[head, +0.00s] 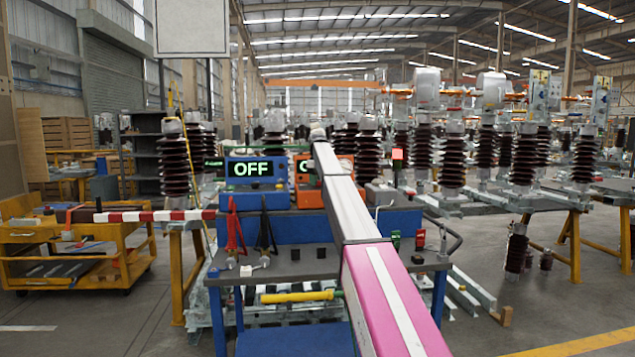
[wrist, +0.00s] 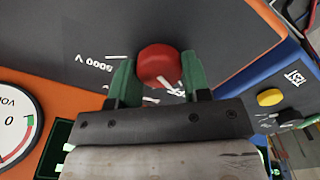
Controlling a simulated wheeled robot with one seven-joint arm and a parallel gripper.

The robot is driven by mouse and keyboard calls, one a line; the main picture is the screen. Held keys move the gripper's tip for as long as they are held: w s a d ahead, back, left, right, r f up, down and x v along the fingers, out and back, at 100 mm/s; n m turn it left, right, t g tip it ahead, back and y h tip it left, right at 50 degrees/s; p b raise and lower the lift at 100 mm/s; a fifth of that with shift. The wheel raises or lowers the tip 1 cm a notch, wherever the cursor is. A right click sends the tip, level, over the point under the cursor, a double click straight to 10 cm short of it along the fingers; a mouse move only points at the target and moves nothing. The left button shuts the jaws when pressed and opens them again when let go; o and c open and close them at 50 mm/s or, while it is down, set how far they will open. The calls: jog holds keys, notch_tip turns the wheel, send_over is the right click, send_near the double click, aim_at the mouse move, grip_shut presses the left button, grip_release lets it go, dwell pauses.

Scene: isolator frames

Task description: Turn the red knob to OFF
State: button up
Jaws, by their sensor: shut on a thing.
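The red knob (wrist: 158,62) sits on the dark face of an orange-edged panel (wrist: 225,30) in the wrist view. My gripper (wrist: 158,75) has one green finger on each side of the knob and is shut on it. White marks lie at the knob's lower edge, partly hidden by my gripper; I cannot read the knob's setting. Upside-down lettering that looks like "5000 V" is left of the knob. In the head view my arm covers most of the orange instrument (head: 308,196), and the knob is hidden there.
A dial gauge (wrist: 14,122) is at the wrist view's left edge. A yellow button (wrist: 270,97) is on a blue unit at right. In the head view, a blue box's display (head: 254,170) reads OFF. Red and black clamps (head: 233,232) stand on the bench (head: 330,268).

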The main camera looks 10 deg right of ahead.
jog(key=shift+s, duration=0.1)
jog(key=o, duration=0.9)
notch_tip(320, 180, up, 10)
jog(key=shift+f, duration=0.25)
jog(key=shift+r, duration=0.6)
